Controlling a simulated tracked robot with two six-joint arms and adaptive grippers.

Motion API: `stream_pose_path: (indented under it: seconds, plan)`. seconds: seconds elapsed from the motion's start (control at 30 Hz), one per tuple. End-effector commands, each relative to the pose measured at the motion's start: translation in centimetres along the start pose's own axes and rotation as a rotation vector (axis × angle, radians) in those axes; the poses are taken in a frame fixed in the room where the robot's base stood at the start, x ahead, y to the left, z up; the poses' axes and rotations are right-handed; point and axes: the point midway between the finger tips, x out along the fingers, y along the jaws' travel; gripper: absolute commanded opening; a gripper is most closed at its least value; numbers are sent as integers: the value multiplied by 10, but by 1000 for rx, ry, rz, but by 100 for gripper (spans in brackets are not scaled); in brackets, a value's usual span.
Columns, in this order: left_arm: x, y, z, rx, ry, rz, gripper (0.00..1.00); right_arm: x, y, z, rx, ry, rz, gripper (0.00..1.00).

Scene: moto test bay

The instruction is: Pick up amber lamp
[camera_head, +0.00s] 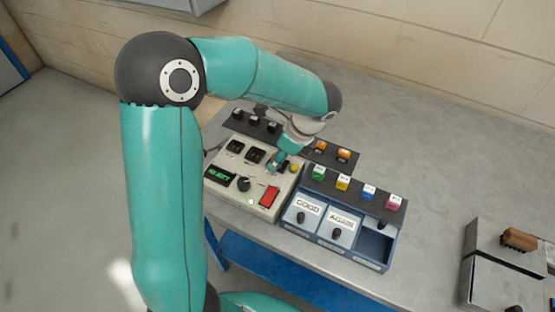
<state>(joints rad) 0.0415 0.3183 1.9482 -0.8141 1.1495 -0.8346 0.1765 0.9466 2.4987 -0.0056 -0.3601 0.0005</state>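Two orange lamps, which look amber, stand on a dark strip behind the consoles: one orange lamp (320,147) on the left and another orange lamp (344,154) on the right. A yellow block (342,183) stands in the coloured row in front, and a small yellow piece (294,168) is on the beige console. My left gripper (277,162) points down over the back right of the beige tester console (227,182), left of the orange lamps. It is small and partly hidden by its own wrist, so its fingers and any held thing are unclear. My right gripper is not in view.
The blue-grey box (295,232) has two labelled lids and an open compartment on its right. Green (318,172), blue (368,191) and pink (393,202) blocks stand behind it. A metal case (482,285) with a brown handle is at right. The tabletop between is clear.

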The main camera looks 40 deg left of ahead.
Motion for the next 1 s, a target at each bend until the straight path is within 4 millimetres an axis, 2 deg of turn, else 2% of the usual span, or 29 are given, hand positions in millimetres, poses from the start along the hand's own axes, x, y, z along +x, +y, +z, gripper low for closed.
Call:
stream_pose_path:
  seconds: [0.2,0.5,0.53,0.83,1.0]
  plan:
    - [1,0,0,0,0,-1,54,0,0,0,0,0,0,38]
    - [0,0,0,-1,1,-1,4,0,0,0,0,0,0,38]
    - [0,0,0,-1,1,-1,2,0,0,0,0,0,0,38]
    - [0,0,1,-2,1,-1,1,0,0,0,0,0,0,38]
    - [-8,0,4,-3,1,-3,1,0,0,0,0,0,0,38]
